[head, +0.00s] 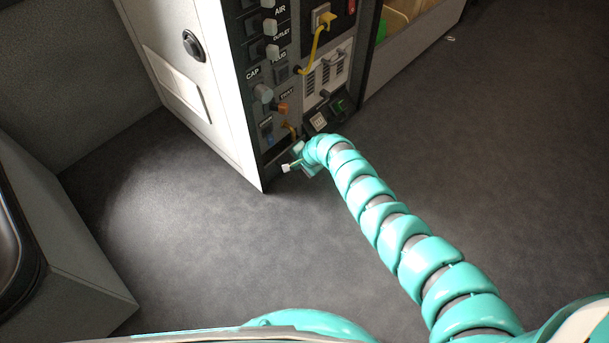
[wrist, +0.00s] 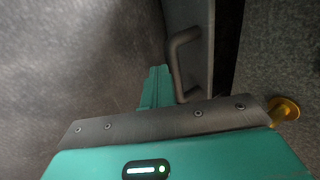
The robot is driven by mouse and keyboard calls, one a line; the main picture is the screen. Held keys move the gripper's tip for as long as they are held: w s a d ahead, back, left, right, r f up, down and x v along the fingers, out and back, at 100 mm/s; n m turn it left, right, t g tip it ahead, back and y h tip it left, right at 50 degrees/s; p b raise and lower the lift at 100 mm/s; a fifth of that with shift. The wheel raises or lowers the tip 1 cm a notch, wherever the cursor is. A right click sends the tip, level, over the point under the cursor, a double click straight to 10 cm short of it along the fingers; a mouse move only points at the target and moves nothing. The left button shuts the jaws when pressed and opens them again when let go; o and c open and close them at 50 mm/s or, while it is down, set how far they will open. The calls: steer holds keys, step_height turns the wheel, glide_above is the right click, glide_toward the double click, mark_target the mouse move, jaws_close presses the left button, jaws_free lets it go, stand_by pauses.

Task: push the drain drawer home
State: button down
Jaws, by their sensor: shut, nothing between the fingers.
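My gripper (head: 290,166) is at the foot of the tall cabinet's front, low near the floor, with its fingers together and empty. In the wrist view its teal fingers (wrist: 157,88) lie just left of a dark grey bar handle (wrist: 174,62). I cannot tell whether they touch it. The handle is on a narrow grey front (wrist: 200,40), which looks like the drain drawer. A dark strip lies between this front and the speckled grey panel on the right. How far the drawer stands out is unclear. In the head view my gripper and arm hide that spot.
The cabinet front (head: 306,78) carries knobs, switches and a yellow cord (head: 311,50). A brass-coloured hook (head: 289,130) sits just above my gripper; a yellow round part (wrist: 284,108) shows at right in the wrist view. The grey floor (head: 220,250) around is clear.

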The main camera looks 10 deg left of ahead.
steer(key=shift+w+a+f+b, duration=0.15)
steer(key=shift+w+a+b, duration=0.55)
steer(key=shift+b, duration=0.65)
steer(key=shift+a+b, duration=0.25)
steer(key=shift+b, duration=0.05)
steer(key=shift+w+a+b, duration=0.2)
steer(key=shift+a+b, duration=0.05)
steer(key=shift+b, duration=0.2)
steer(key=shift+r, duration=0.35)
steer(key=shift+s+d+r+p, duration=0.1)
steer(key=shift+r+p, duration=1.75)
steer(key=shift+p, duration=0.6)
steer(key=shift+r, duration=0.1)
